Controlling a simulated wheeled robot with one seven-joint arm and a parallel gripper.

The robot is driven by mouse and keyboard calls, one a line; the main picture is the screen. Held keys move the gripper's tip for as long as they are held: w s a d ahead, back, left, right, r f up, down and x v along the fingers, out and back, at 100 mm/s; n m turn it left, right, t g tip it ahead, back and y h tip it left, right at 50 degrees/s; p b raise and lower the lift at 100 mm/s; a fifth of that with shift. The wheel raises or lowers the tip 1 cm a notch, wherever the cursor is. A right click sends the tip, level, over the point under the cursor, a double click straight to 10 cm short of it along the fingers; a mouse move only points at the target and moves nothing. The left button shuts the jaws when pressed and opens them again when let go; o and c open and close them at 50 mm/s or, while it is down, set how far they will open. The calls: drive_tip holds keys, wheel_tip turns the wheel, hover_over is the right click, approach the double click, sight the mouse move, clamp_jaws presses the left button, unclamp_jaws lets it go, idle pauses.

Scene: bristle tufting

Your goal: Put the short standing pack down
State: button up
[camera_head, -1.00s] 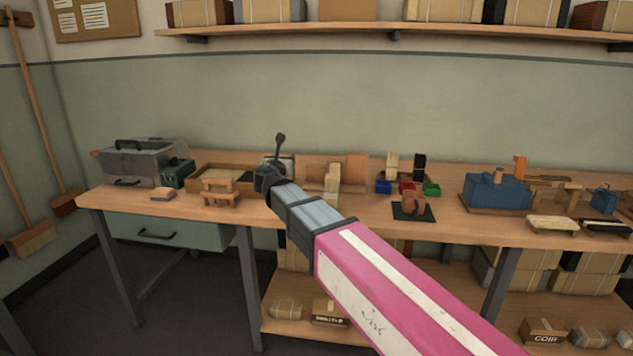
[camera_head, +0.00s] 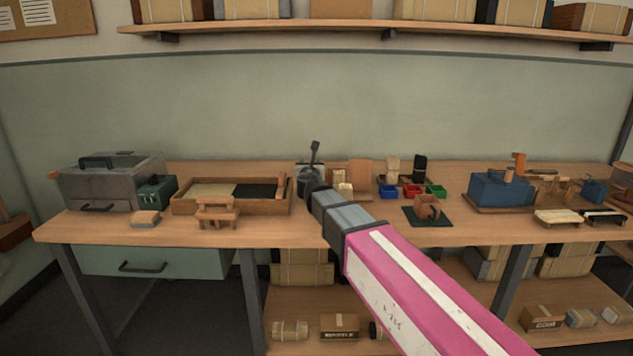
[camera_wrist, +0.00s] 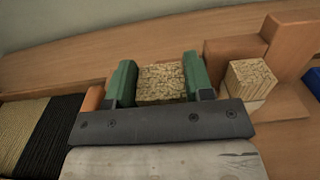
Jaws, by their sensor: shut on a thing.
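My gripper (camera_wrist: 160,72) has two green fingers shut on a pale, straw-coloured bristle pack (camera_wrist: 162,84), whose cut ends face the wrist camera. Whether its underside touches anything is hidden. A second pale pack (camera_wrist: 246,80) stands just right of the right finger, beside a brown wooden block. In the head view my gripper (camera_head: 311,182) is over the middle of the bench, seen from behind. The held pack is hidden there by my wrist. A pale block (camera_head: 343,189) shows just right of it.
The workbench (camera_head: 290,238) has a wooden tray (camera_head: 184,211) with tan and black bristle on the left. Blue (camera_head: 388,191), red and green bins stand to the right, with a dark mat (camera_head: 441,219) before them. A blue machine (camera_head: 497,190) stands farther right.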

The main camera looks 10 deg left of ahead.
drive_tip(key=shift+w+d+f, duration=0.2)
drive_tip(key=shift+w+f, duration=0.5)
drive_tip(key=shift+f, duration=0.4)
drive_tip(key=shift+w+d+f, duration=0.2)
drive_tip(key=shift+w+f, duration=0.5)
drive_tip(key=shift+f, duration=0.4)
drive_tip(key=shift+w+d+f, duration=0.2)
drive_tip(key=shift+w+f, duration=0.5)
drive_tip(key=shift+f, duration=0.4)
drive_tip(key=shift+f, duration=0.2)
drive_tip(key=o, duration=0.9)
drive_tip(key=shift+r, duration=0.25)
drive_tip(key=v, duration=1.2)
drive_tip(key=shift+f, duration=0.1)
